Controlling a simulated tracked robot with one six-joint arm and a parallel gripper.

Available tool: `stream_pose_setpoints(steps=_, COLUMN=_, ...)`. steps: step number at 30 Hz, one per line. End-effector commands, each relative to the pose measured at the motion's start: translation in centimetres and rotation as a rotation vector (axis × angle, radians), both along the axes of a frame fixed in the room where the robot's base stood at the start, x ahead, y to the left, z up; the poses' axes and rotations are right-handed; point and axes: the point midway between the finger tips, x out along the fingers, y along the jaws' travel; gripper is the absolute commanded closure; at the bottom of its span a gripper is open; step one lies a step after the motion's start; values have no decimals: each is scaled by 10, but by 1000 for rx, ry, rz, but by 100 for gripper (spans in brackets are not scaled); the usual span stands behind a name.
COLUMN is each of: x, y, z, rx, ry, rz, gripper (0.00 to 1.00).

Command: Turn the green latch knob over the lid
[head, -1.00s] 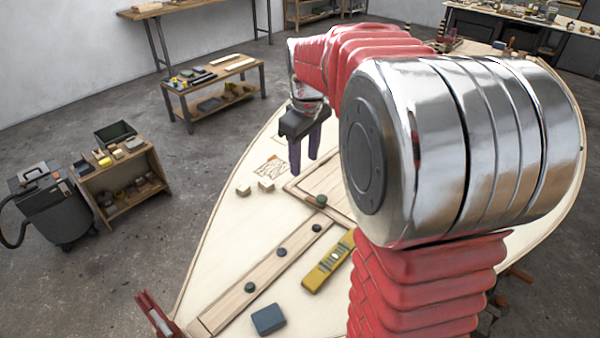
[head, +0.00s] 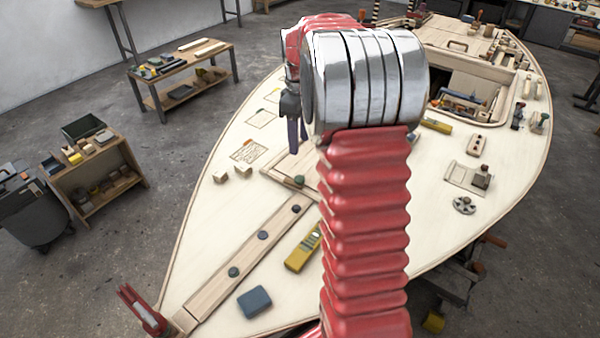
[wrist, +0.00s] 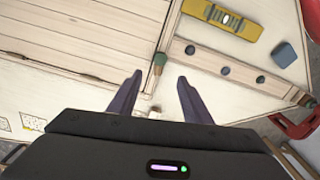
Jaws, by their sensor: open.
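The green latch knob (head: 300,180) sits at the near edge of the planked wooden lid (head: 277,168). In the wrist view the knob (wrist: 160,60) is just beyond my fingertips, about midway between them, at the edge of the lid (wrist: 85,35). A short tan piece shows beside it; I cannot tell how the latch is turned. My gripper (head: 297,147) is over the lid area, above and slightly left of the knob in the head view. Its two dark purple fingers (wrist: 160,80) are apart with nothing between them. My arm hides part of the lid in the head view.
A wooden strip with dark knobs (head: 238,255), a yellow level (head: 302,248) and a blue block (head: 254,301) lie nearby on the hull. Two small wood blocks (head: 232,174) sit to the left. An open hatch (head: 468,88) lies at the far right. Bare deck surrounds these.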

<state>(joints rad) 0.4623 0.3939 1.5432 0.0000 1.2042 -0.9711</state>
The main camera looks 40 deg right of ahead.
Motion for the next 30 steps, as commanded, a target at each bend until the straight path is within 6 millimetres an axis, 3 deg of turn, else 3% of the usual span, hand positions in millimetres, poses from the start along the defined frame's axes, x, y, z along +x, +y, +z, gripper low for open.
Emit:
stream_pose_setpoints(steps=8, x=-1, y=1, z=-29, rx=2, ry=3, rz=0, gripper=55)
stream_pose_setpoints(steps=24, x=0, y=1, z=-112, rx=1, ry=3, rz=1, gripper=55)
stream_pose_setpoints(steps=30, x=0, y=1, z=-132, rx=0, ry=1, rz=1, gripper=55)
